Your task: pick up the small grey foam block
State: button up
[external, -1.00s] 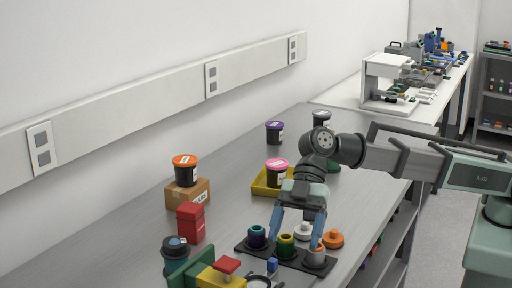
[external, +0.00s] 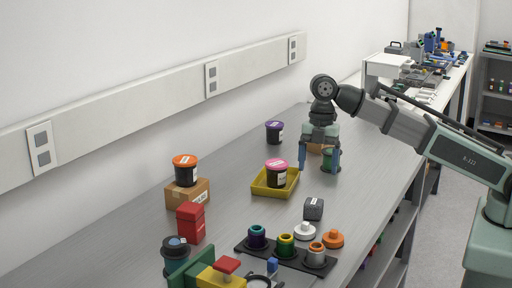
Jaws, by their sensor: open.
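A small dark grey block (external: 313,209) with a lighter mark on top sits on the grey bench, behind the white knob-topped lid and right of the yellow tray. It is the only thing I see that could be the grey foam block; its material is not clear. My gripper (external: 320,168) is open, pointing down, farther back along the bench and well apart from the block.
A yellow tray (external: 262,192) holds a pink-lidded jar (external: 276,177). In front of the block are a white lid (external: 305,231), an orange lid (external: 334,239) and a black rack (external: 290,260) with coloured cups. A purple-lidded jar (external: 274,132) stands behind. Bare bench lies around the block.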

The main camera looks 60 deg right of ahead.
aim_at(314, 201)
jog(key=shift+s+a+f, duration=0.1)
jog(key=shift+a+f, duration=0.25)
jog(key=shift+f, duration=1.55)
jog(key=shift+a+f, duration=0.4)
jog(key=shift+f, duration=1.5)
jog(key=shift+s+a+f, duration=0.1)
jog(key=shift+a+f, duration=0.25)
jog(key=shift+f, duration=1.55)
jog(key=c, duration=1)
